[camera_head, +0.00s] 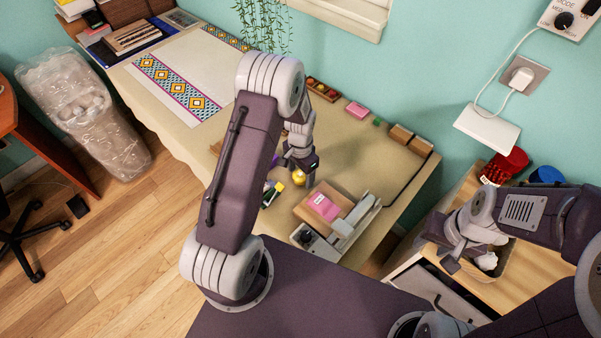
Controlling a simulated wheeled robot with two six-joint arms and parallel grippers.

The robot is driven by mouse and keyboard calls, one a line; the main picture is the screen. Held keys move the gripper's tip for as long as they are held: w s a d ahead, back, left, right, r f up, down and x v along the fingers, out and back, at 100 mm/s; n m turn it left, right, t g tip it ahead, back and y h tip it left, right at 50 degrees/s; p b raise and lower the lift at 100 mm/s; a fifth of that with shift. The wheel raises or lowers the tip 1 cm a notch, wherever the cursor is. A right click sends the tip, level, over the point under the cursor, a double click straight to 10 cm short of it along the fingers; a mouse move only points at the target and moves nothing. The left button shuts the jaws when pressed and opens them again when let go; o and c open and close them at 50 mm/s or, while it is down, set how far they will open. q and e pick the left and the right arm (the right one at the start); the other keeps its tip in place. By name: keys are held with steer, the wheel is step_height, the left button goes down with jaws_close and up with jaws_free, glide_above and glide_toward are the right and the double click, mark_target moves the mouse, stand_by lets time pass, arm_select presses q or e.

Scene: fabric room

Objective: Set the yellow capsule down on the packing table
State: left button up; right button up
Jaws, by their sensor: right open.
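The yellow capsule (299,177) is a small rounded yellow thing at the tips of my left gripper (303,172). The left gripper appears shut on it, low over the packing table (357,145); the fingers partly cover it. I cannot tell whether the capsule touches the table. My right gripper (447,258) is open, over the wooden cabinet to the right, beside a bin with white things in it.
A scale-like device (318,246) with a box and pink pack (323,206) stands close to the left gripper. Small dark and yellow items (272,193) lie beside it. A pink block (357,109) and brown boxes line the wall. A patterned cloth (178,85) covers the table's far left.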

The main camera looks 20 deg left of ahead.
arm_select(q)
step_height(320, 180, up, 12)
steer(key=p, duration=0.1)
steer(key=s+d+r+n+p, duration=0.1)
steer(key=s+r+n, duration=0.1)
steer(key=s, duration=0.5)
steer(key=s+d+r+n+t+p, duration=0.1)
steer(key=s+d+r+n, duration=0.1)
steer(key=s, duration=0.5)
steer(key=shift+s+r+n, duration=0.2)
steer(key=shift+r+n, duration=0.35)
steer(key=shift+n, duration=0.15)
